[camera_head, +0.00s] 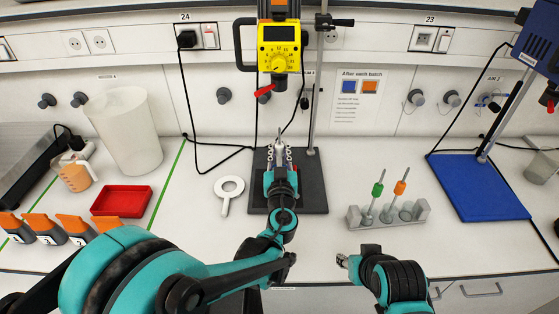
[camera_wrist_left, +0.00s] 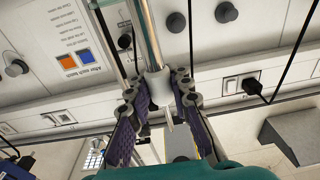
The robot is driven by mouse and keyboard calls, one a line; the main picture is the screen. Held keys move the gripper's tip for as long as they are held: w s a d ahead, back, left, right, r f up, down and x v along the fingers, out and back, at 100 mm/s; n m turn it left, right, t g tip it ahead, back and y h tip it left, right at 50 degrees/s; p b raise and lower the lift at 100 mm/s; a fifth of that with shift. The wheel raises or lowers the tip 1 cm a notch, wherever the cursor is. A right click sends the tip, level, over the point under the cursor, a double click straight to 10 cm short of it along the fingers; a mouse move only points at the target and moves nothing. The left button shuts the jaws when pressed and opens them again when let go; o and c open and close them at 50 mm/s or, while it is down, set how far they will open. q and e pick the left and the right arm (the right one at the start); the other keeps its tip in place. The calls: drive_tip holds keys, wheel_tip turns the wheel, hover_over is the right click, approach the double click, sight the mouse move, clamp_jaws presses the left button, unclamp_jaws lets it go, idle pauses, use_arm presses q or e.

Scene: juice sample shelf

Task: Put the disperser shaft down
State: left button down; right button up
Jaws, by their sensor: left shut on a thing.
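My left gripper (camera_head: 279,155) is shut on the disperser shaft (camera_head: 280,135), in front of the yellow drive unit (camera_head: 279,47) and over the dark stand base (camera_head: 312,188). A pale part of the shaft (camera_wrist_left: 187,90) shows between the left gripper's fingers (camera_wrist_left: 158,92) in the left wrist view; much of the shaft is hidden. The grey shaft rack (camera_head: 421,210) stands to the right with a green-collared shaft (camera_head: 376,191) and an orange-collared shaft (camera_head: 399,188) upright in it. My right gripper (camera_head: 343,262) shows low in front of the rack; its fingers are too small to judge.
A white ring-shaped piece with a handle (camera_head: 229,187) lies left of the stand base. A red tray (camera_head: 121,201), a large translucent beaker (camera_head: 126,130) and several orange-capped bottles (camera_head: 41,226) are further left. A blue stand base (camera_head: 478,188) is at right. Bench between rack and stand is clear.

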sight(279, 161)
use_arm(q)
wheel_tip(279, 161, down, 3)
drive_tip(key=shift+f+b, duration=0.1)
drive_tip(key=shift+b, duration=0.45)
use_arm(e)
drive_tip(key=shift+f, duration=0.75)
drive_tip(key=shift+r, duration=0.1)
use_arm(q)
drive_tip(key=c, duration=1.4)
unclamp_jaws()
use_arm(e)
drive_tip(key=shift+f, duration=0.2)
use_arm(q)
drive_tip(key=shift+o, duration=0.2)
